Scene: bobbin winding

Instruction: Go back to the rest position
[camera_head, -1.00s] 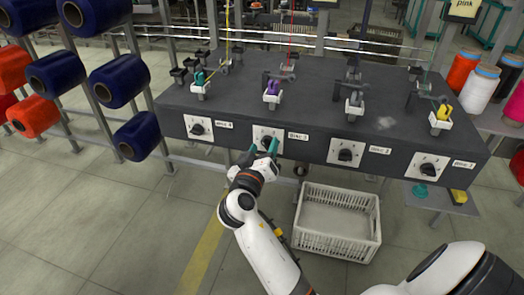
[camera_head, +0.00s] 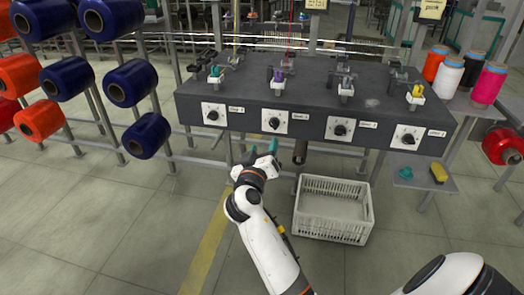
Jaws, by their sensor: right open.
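My right gripper (camera_head: 264,150) is white and black with teal fingertips. Its fingers are apart and nothing is between them. It is in front of the dark winding machine (camera_head: 390,98), below its front face and apart from the second dial from the left (camera_head: 274,121). That dial's black knob is in plain view. My left gripper is not in view.
A white plastic crate (camera_head: 333,238) stands on the floor right of my right forearm. A rack of blue and red spools (camera_head: 128,83) stands at the left. A small shelf (camera_head: 418,182) juts out below the machine at the right.

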